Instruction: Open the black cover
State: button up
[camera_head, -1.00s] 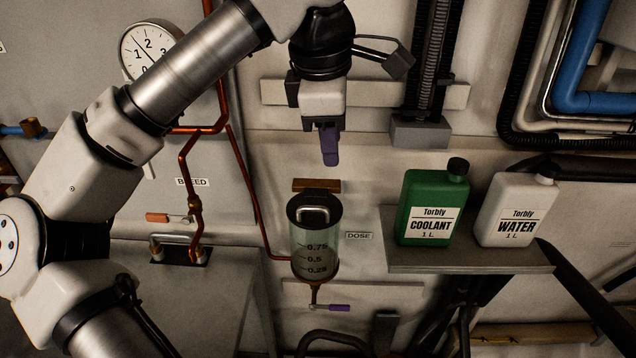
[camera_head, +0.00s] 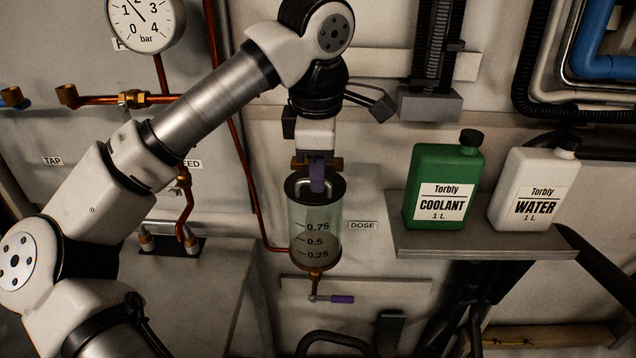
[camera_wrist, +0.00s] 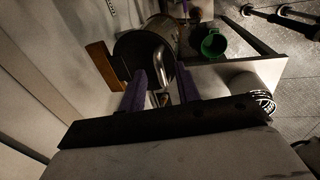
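The black cover (camera_head: 294,193) sits on top of a clear dosing cylinder (camera_head: 315,232) marked 0.75, 0.5 and 0.25. It has a metal loop handle (camera_wrist: 159,82). In the head view my gripper (camera_head: 317,184) points down at the cover, its purple fingers partly hiding the handle. In the wrist view the cover (camera_wrist: 132,52) lies ahead of the gripper (camera_wrist: 162,80). The two fingers are apart, with the handle appearing between them. Whether they touch the handle or cover cannot be told.
A green coolant bottle (camera_head: 443,185) and a white water bottle (camera_head: 533,190) stand on a shelf (camera_head: 480,242) to the right. A copper pipe (camera_head: 245,160) runs left of the cylinder. A valve with a purple lever (camera_head: 342,299) is below it. A pressure gauge (camera_head: 145,18) is upper left.

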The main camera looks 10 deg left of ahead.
jog(key=shift+w+f, duration=0.1)
jog(key=shift+f, duration=0.35)
grip_shut()
jog(key=shift+w+r, duration=0.1)
jog(key=shift+r, duration=0.1)
